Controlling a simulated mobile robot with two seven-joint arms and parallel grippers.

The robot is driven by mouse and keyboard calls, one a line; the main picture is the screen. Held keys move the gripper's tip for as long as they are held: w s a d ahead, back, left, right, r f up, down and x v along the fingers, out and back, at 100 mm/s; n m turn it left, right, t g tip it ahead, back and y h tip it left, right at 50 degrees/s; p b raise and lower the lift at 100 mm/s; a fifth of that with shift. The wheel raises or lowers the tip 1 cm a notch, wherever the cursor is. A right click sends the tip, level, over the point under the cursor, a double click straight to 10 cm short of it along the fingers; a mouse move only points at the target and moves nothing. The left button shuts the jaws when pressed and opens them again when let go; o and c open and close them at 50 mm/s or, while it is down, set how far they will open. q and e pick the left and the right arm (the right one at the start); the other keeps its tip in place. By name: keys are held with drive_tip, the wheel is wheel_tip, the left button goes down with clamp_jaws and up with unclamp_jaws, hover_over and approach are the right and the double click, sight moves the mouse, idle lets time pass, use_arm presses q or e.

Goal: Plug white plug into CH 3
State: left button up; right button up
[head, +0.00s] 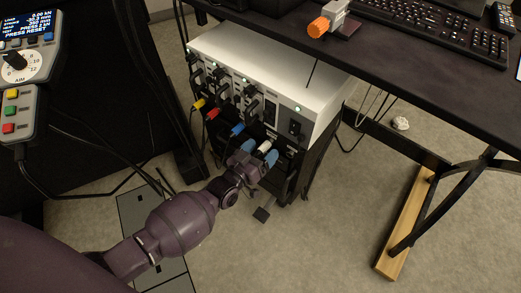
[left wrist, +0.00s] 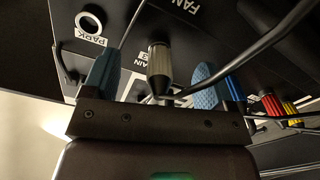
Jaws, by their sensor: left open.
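The white plug (head: 264,146) is at the lower front of the white-topped instrument box (head: 270,70), at the right end of a row of coloured plugs. In the left wrist view the plug (left wrist: 159,62) shows as a pale ribbed barrel with a dark tapered end and a cable. My left gripper (head: 260,153) is open, with its blue fingers on either side of the plug. In the left wrist view gaps show between the plug and both fingers. I cannot read a CH 3 label. My right gripper is not in view.
Yellow (head: 198,103), red (head: 213,113) and blue (head: 237,130) plugs sit left along the box front, with black connectors and cables above. A white ring marked PARK (left wrist: 90,22) is near the left finger. The dark desk (head: 430,70) overhangs at right.

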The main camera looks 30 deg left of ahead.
sight(260, 152)
use_arm(q)
drive_tip(key=shift+s, duration=0.15)
drive_tip(key=shift+p+v, duration=0.7)
drive_tip(key=shift+v, duration=1.7)
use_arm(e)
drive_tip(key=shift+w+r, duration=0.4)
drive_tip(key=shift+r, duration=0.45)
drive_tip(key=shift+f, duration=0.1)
